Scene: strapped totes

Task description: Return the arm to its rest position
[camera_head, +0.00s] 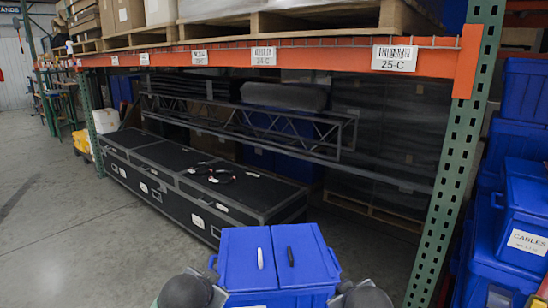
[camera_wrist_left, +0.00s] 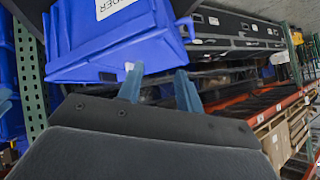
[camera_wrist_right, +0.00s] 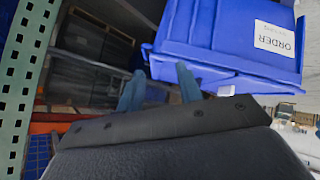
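A blue tote (camera_head: 277,262) with a split lid is at the bottom centre of the head view. The tote shows upside down in the left wrist view (camera_wrist_left: 100,45) and in the right wrist view (camera_wrist_right: 215,45), with a white ORDER label. My left gripper (camera_wrist_left: 157,82) is open, with nothing between its fingers, close to the tote. My right gripper (camera_wrist_right: 160,78) is open and empty, also close to it. Both fingertips are out of the head view; what supports the tote is hidden.
Long black cases (camera_head: 190,180) lie under an orange rack beam (camera_head: 300,57). A green rack upright (camera_head: 455,150) stands right of the tote. More blue totes (camera_head: 520,200) are stacked at far right. Grey floor (camera_head: 60,230) is clear at left.

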